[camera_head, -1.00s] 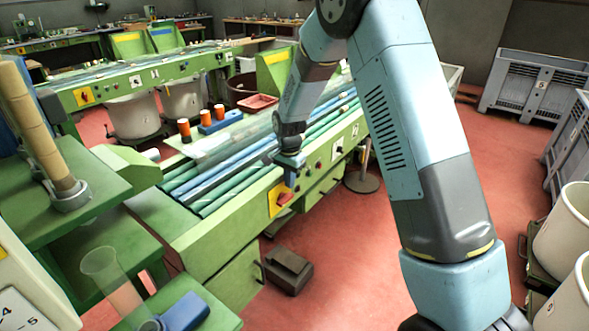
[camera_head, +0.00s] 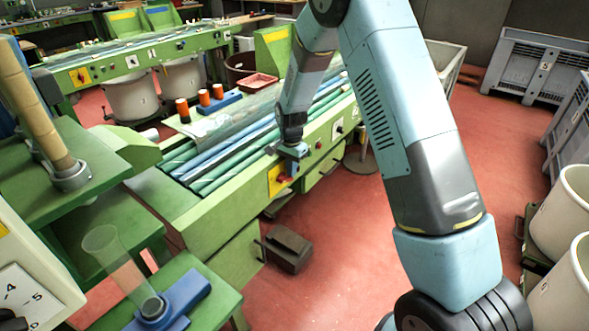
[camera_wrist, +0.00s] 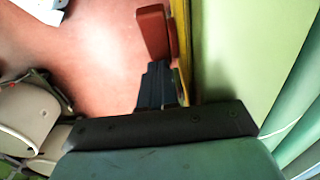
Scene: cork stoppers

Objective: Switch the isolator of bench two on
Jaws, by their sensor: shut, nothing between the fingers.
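The near green bench (camera_head: 215,222) carries an isolator with a yellow plate (camera_head: 275,184) and a red handle (camera_head: 285,180) on its front side. My gripper (camera_head: 291,170) is shut and empty at this isolator, just above the handle. In the wrist view the dark fingers (camera_wrist: 157,68) are together, with their tips close to the red handle (camera_wrist: 154,32); I cannot tell if they touch. The yellow plate (camera_wrist: 183,45) shows edge-on there. The handle's exact turn is unclear. The far green bench has another yellow isolator (camera_head: 78,76). The bench numbers are too small to read.
A dark box (camera_head: 288,250) stands on the red floor below. Grey crates (camera_head: 535,65) and white bins (camera_head: 562,220) stand at the right. The middle floor is clear.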

